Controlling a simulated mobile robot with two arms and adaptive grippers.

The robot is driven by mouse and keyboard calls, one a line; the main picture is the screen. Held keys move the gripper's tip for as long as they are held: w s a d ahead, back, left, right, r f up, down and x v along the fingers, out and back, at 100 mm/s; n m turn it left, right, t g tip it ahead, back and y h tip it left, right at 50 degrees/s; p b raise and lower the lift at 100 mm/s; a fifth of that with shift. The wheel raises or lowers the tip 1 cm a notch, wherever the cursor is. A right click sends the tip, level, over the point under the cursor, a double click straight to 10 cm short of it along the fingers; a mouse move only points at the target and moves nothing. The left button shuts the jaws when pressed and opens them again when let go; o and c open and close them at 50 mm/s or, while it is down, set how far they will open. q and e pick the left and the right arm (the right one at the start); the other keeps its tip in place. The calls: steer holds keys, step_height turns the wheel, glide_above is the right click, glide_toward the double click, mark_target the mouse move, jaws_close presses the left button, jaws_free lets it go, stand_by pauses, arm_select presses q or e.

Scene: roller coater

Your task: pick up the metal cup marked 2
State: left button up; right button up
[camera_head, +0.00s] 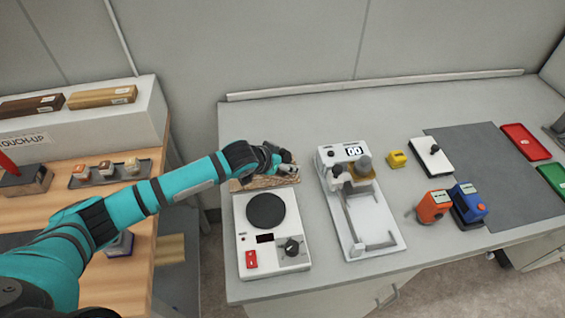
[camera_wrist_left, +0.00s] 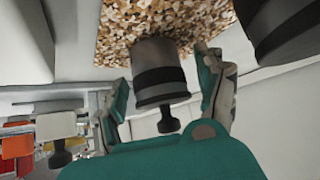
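A grey metal cup (camera_wrist_left: 160,60) with a black band shows in the left wrist view, at a cork-like speckled mat (camera_wrist_left: 120,30). I see no number on it, so I cannot tell whether it is the cup marked 2. My left gripper (camera_wrist_left: 168,95) is open, with one finger on each side of the cup and narrow gaps. In the head view my left gripper (camera_head: 287,166) is over the mat (camera_head: 255,183), behind the hotplate, and largely hides what stands there. A second dark, banded cylinder (camera_wrist_left: 285,28) is close by in the wrist view's upper right. My right gripper is not in view.
The hotplate (camera_head: 267,212) stands in front of the mat. A white roller coater (camera_head: 365,220) stands just to its right. Farther right are a yellow block (camera_head: 397,158), an orange device (camera_head: 433,206) and a blue device (camera_head: 468,203). A wooden bench (camera_head: 150,195) is at left.

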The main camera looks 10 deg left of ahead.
arm_select(q)
steer(key=c, duration=1.3)
